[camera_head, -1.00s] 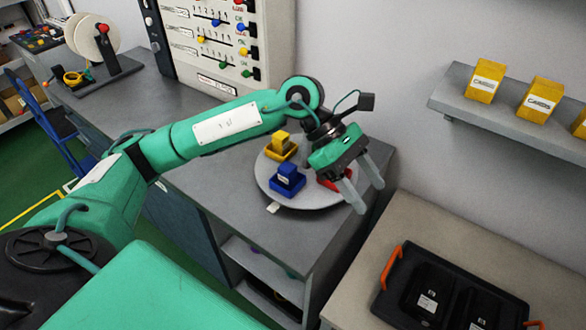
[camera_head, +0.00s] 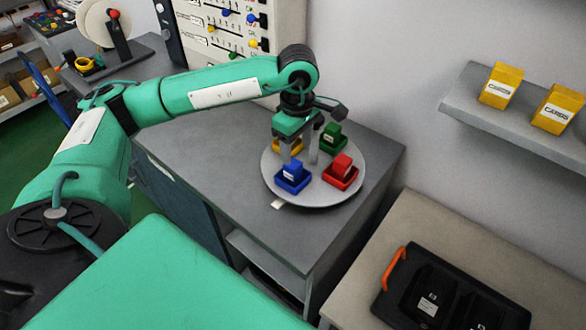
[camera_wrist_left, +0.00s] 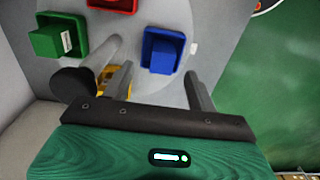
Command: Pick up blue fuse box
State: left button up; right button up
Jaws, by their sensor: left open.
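The blue fuse box (camera_head: 293,174) sits near the front left of a round grey turntable (camera_head: 318,199) on the counter. My left gripper (camera_head: 299,158) is open and empty, its fingers pointing down over the turntable, just behind and above the blue box in the head view. In the left wrist view the blue fuse box (camera_wrist_left: 163,51) lies just beyond the gap between the fingertips of the left gripper (camera_wrist_left: 158,75). I see no contact with it. My right gripper is not in view.
Red (camera_head: 341,172), green (camera_head: 331,138) and yellow (camera_head: 291,145) fuse boxes share the turntable, the yellow one partly hidden by my gripper. A switch panel (camera_head: 240,30) stands behind. A shelf with yellow card boxes (camera_head: 501,86) and a black tray (camera_head: 391,292) are at right.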

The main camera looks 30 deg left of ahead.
aim_at(293, 163)
pick_arm(q)
jog(key=shift+f, duration=0.3)
jog(key=f, duration=0.1)
jog(key=f+p, duration=0.1)
jog(key=f, duration=0.1)
jog(key=a+f+p, duration=0.1)
jog(key=shift+s+f, duration=0.25)
jog(key=shift+f, duration=0.15)
jog(key=shift+d+f, duration=0.1)
jog(key=shift+f, duration=0.2)
jog(key=c, duration=1.1)
jog(key=shift+o, duration=0.2)
jog(key=shift+r, duration=0.1)
